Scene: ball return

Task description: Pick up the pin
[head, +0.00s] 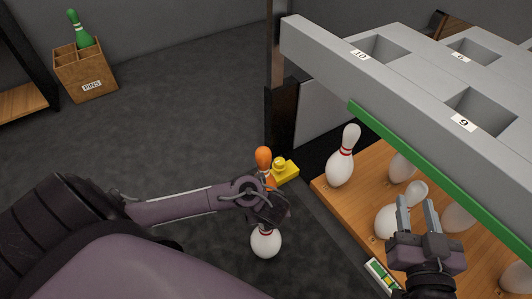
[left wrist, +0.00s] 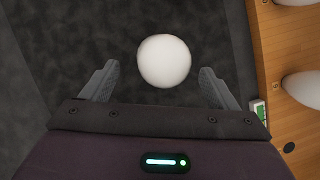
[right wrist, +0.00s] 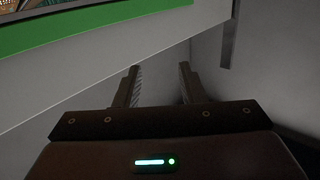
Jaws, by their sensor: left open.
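A white pin (head: 265,243) with red stripes stands on the dark floor beside the lane, below my left gripper (head: 270,213); the gripper and arm hide part of it. In the left wrist view, my left gripper (left wrist: 158,80) is open, and a round white shape, seemingly the pin (left wrist: 164,61), shows between and just beyond its fingertips. I cannot tell whether they touch. My right gripper (head: 416,208) is over the wooden deck in front of several white pins. Its fingers (right wrist: 158,70) are apart with nothing between them in the right wrist view.
An orange pin (head: 263,157) and a yellow object (head: 285,172) are behind my left gripper. White pins, such as one upright pin (head: 342,158), are on the wooden deck (head: 330,193) under the grey numbered rack (head: 340,55). A wooden PINS box (head: 88,75) holds a green pin (head: 79,29).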

